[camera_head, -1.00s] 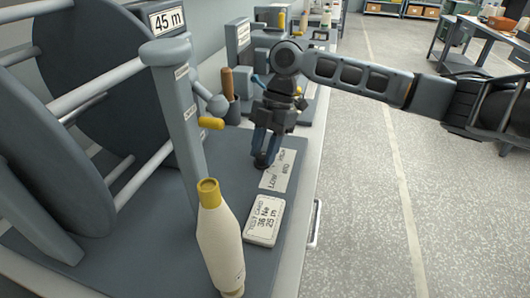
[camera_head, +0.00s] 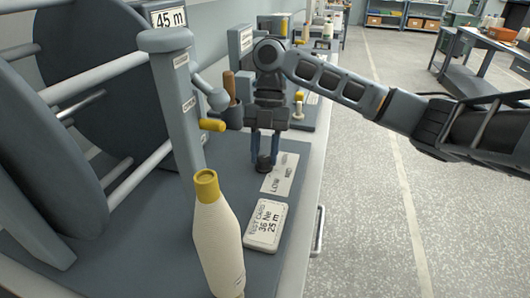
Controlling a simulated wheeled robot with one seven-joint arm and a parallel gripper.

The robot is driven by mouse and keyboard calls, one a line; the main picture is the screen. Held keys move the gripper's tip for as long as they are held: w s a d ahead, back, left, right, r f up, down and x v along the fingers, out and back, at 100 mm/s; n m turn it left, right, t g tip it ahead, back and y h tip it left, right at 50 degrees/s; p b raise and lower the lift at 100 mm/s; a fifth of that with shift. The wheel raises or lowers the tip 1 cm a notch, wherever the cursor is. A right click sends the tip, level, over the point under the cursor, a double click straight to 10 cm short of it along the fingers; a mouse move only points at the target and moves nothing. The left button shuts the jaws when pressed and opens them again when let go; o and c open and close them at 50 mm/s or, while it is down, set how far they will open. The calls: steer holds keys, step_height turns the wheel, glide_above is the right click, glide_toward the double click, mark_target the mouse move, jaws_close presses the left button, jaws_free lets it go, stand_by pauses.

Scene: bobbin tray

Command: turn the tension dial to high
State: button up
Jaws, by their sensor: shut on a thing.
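The tension dial (camera_head: 263,167) is a small dark knob on the grey machine base, at the left edge of a pale label plate (camera_head: 279,179). LOW is readable on the plate, with smaller blurred lettering to its right. My gripper (camera_head: 264,158) points down from above with its two blue-grey fingers on either side of the dial, shut on it. The fingers hide much of the knob, and I cannot tell which mark it points to.
A cream yarn cone (camera_head: 219,240) with a yellow tip stands in front. A test card (camera_head: 265,224) lies beside it. The aisle at right is clear.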

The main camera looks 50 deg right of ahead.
steer(key=o, duration=1)
steer(key=shift+v, duration=3.9)
